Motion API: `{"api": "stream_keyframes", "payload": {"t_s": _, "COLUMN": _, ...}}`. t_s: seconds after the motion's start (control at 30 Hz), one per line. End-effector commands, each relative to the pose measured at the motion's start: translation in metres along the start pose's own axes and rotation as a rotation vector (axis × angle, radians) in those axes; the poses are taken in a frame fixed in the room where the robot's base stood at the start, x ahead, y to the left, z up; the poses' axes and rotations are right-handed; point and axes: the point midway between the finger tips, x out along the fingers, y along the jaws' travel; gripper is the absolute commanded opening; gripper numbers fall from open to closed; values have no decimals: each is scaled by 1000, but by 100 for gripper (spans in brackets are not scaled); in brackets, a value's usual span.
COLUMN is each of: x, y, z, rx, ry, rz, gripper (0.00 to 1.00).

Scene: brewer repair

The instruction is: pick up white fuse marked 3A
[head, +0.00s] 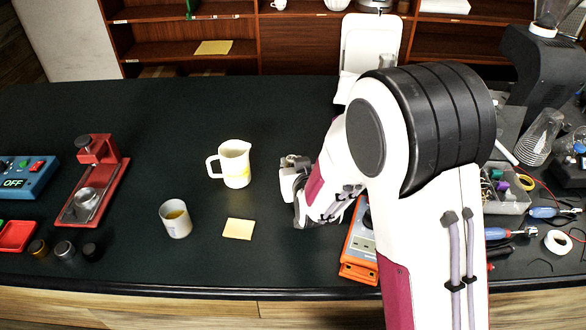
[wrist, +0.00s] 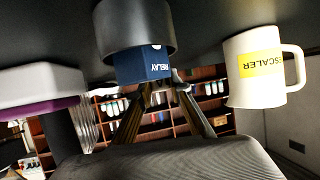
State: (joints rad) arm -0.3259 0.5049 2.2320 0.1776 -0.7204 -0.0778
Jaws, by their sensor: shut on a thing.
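My gripper (wrist: 164,88) has its fingers drawn together in the wrist view. Their tips meet at a blue block marked RELAY (wrist: 140,66), which covers their ends, and the jaws are shut on it. A dark grey cylinder (wrist: 134,28) is directly against the block, above it in that picture. In the head view my gripper (head: 293,178) is low over the counter, right of the white jug (head: 237,166). My own arm hides much of that area. I cannot make out a white fuse marked 3A in either view.
The jug shows in the wrist view (wrist: 257,68). A white cup (head: 176,220) and a yellow note (head: 238,229) lie left of my gripper. An orange meter (head: 358,270) is partly behind my arm. A parts box (head: 505,197) and tools are right. The counter's back left is clear.

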Motion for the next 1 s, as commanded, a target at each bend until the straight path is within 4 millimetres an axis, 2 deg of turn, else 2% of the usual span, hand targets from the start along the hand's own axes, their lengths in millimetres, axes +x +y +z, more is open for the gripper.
{"api": "stream_keyframes", "payload": {"t_s": 0.5, "x": -26, "y": 0, "z": -56, "rx": 0, "ry": 3, "rz": 0, "gripper": 0}}
{"api": "stream_keyframes", "payload": {"t_s": 0.73, "x": -32, "y": 0, "z": -68, "rx": 1, "ry": 1, "rz": 0, "gripper": 0}}
{"api": "stream_keyframes", "payload": {"t_s": 1.0, "x": -33, "y": 0, "z": -69, "rx": 0, "ry": 1, "rz": 0, "gripper": 0}}
